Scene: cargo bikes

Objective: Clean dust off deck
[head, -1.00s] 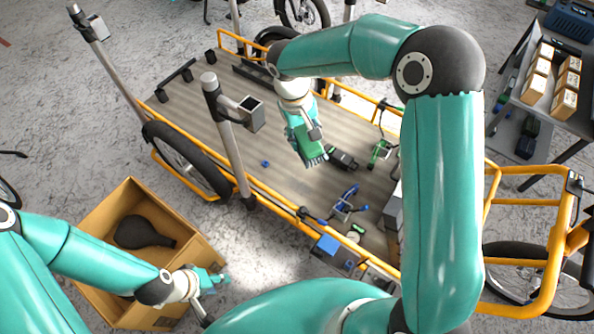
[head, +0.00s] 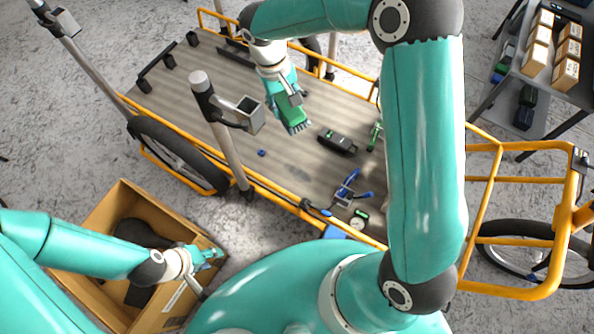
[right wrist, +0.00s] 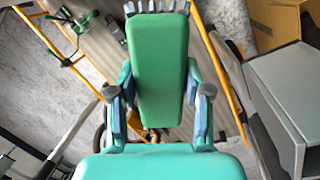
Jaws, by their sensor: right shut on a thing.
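My right gripper (head: 281,88) is shut on a green brush (head: 289,108) with grey bristles, held over the middle of the cargo bike's brown ribbed deck (head: 205,88). In the right wrist view the brush (right wrist: 160,65) sits between both fingers, bristles at the top. I cannot tell whether the bristles touch the deck. A faint darker patch, possibly dust, shows on the deck below the brush. My left gripper (head: 208,257) is beside the right edge of the cardboard box, away from the deck; its finger opening is unclear.
On the deck lie a black device (head: 337,142), a green clamp-like tool (head: 375,134), a blue-handled tool (head: 349,184) and a small blue cap (head: 262,153). A grey post (head: 222,135) stands at the near edge. An open cardboard box (head: 90,212) holds dark items.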

